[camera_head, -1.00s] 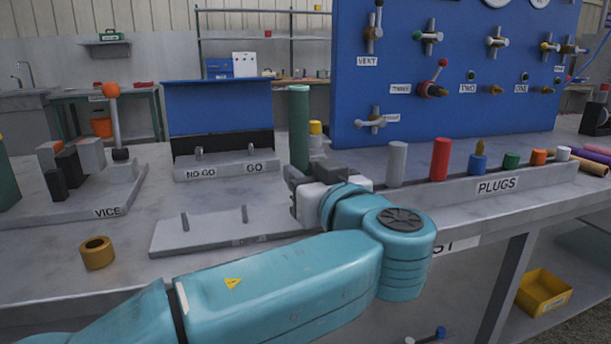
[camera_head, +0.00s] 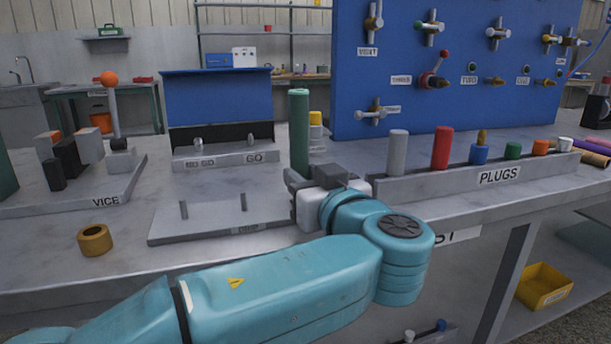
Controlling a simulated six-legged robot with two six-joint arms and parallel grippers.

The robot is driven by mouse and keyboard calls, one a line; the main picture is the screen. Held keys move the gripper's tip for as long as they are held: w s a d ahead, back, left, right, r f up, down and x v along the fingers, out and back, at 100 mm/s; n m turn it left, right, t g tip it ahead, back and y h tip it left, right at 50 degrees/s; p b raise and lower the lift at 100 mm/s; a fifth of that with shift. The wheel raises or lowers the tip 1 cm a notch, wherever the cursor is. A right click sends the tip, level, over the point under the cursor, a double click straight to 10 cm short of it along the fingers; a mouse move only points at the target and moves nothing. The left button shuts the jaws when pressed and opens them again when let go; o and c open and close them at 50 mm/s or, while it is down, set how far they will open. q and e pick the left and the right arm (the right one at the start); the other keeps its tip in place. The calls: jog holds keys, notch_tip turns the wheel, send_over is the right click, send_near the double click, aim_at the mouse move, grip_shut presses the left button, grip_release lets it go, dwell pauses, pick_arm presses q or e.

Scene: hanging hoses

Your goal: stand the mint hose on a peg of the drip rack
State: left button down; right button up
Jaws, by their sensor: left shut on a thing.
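The mint hose (camera_head: 299,132) is a tall green tube standing upright in my left gripper (camera_head: 297,186), which is shut on its lower part. Its lower end is hidden by the gripper. The drip rack (camera_head: 205,228) is a flat grey plate on the bench, left of the gripper. It has two short thin bare pegs in view, a left peg (camera_head: 183,209) and a right peg (camera_head: 243,202). The hose is to the right of both pegs. The rack's right end is partly hidden behind my gripper and arm. My right gripper is not in view.
The PLUGS rail (camera_head: 480,180) with several coloured plugs stands to the right. The blue valve panel (camera_head: 400,75) rises behind it. The NO GO/GO gauge block (camera_head: 225,162) is behind the rack, the vice (camera_head: 80,165) at left. A brass ring (camera_head: 95,240) lies at front left.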

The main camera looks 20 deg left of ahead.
pick_arm(q)
jog(key=shift+f, duration=0.95)
jog(key=c, duration=0.7)
grip_release()
jog(key=shift+c, duration=0.2)
